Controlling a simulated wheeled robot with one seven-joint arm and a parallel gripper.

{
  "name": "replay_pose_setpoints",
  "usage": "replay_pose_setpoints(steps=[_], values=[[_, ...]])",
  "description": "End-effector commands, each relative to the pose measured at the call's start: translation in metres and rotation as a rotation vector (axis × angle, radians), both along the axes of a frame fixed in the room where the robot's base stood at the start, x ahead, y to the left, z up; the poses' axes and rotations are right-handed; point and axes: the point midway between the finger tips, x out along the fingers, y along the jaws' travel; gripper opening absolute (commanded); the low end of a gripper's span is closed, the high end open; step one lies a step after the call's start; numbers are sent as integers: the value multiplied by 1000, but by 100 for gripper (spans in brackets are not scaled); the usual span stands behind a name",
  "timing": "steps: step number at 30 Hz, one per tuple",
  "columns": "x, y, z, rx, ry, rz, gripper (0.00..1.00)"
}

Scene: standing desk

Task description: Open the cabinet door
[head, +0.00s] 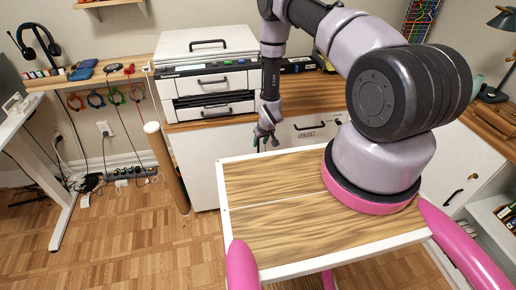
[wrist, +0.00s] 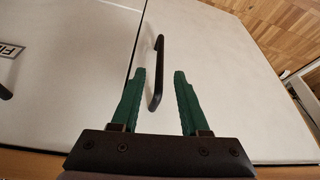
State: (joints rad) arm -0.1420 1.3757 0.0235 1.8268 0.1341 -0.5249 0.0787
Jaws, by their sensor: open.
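The white cabinet door (head: 203,167) is below the printer in the head view and looks shut. It fills the right part of the wrist view (wrist: 235,85), where a narrow seam separates it from a neighbouring panel. Its long black bar handle (wrist: 157,60) runs close to that seam. My gripper (head: 265,139) is in front of the cabinet, at the door's right side in the head view. In the wrist view my green fingers (wrist: 160,74) are open, one on either side of the handle's near part. I cannot tell whether either finger touches it. The handle is hidden in the head view.
A labelled white panel with a dark handle (head: 306,127) adjoins the door. A printer (head: 210,82) stands on the wooden top above. A brown cardboard tube (head: 167,167) stands left of the cabinet. Wood floor (head: 130,225) is clear at front left.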

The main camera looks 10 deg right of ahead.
Motion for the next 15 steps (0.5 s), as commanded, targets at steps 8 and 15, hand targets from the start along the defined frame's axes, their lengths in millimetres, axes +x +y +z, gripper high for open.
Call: replay_pose_setpoints(steps=[8,15], values=[[18,3,-45,0,0,0,45],[24,5,-59,-1,1,-1,45]])
